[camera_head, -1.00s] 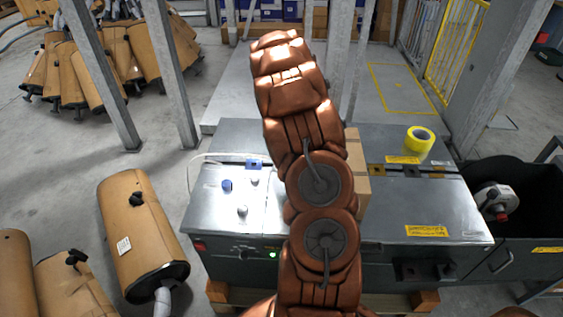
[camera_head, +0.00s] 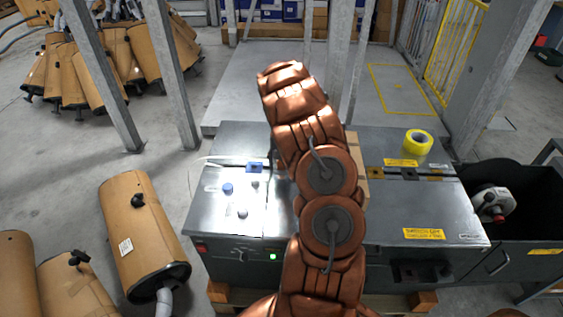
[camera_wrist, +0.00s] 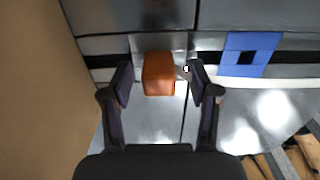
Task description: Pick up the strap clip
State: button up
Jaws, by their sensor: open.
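A small orange block (camera_wrist: 159,73), which I take to be the strap clip, lies on the metal machine top in the wrist view. My gripper (camera_wrist: 160,76) is open, with one dark finger on each side of the block. Gaps show between the block and both fingers, so it is not held. In the head view my copper arm hides the gripper and the block.
A blue plate with a dark square centre (camera_wrist: 248,54) lies right of the gripper. A cardboard box (camera_wrist: 30,90) stands close on the left. Yellow tape (camera_head: 419,141) sits on the strapping machine (camera_head: 420,205). Small knobs (camera_head: 243,212) rise from its left side.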

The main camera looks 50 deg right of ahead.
jog(key=shift+f, duration=0.15)
jog(key=c, duration=1.1)
jog(key=shift+c, duration=0.2)
